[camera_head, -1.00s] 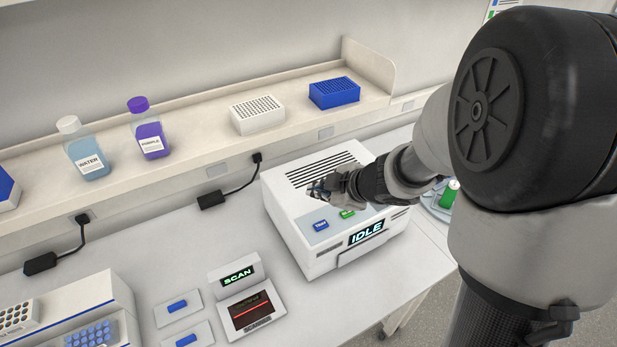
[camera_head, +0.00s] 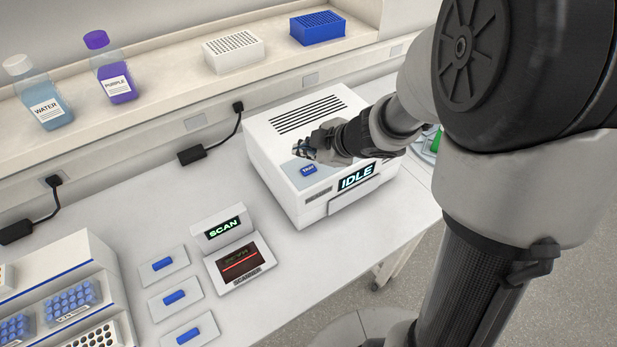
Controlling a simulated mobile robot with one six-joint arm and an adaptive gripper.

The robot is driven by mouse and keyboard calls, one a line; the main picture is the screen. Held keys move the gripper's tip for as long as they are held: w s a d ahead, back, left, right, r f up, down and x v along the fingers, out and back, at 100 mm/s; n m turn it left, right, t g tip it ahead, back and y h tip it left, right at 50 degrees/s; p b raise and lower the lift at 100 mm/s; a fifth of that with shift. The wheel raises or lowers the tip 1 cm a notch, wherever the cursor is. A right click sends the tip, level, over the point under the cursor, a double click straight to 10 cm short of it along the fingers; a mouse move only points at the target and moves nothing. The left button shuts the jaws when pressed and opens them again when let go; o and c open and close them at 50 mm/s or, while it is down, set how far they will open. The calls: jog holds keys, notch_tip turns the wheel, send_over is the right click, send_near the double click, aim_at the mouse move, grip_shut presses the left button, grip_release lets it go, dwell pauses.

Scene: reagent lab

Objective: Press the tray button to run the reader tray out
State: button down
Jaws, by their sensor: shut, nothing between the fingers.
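The plate reader (camera_head: 270,140) is a white box on the bench with dark vent slots on top and a front display (camera_head: 356,177) reading IDLE. Its blue tray button (camera_head: 308,170) shows on the top panel near the front. A tray front (camera_head: 352,198) sits flush below the display, so the tray looks in. My gripper (camera_head: 298,151) is shut and empty, above the reader's top, just behind the tray button in the picture. I cannot tell its exact height above the panel. The green button seen earlier is hidden by my gripper or wrist.
A scanner (camera_head: 222,228) with a SCAN sign stands left of the reader, beside several small pads with blue pieces (camera_head: 174,298). Tube racks (camera_head: 72,296) stand at lower left. A shelf behind holds water (camera_head: 45,105) and purple (camera_head: 117,83) bottles and two tip boxes (camera_head: 234,53).

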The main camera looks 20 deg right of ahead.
aim_at(306, 171)
jog(key=shift+f+b, duration=0.65)
jog(key=shift+f, duration=0.75)
jog(key=shift+f, duration=0.45)
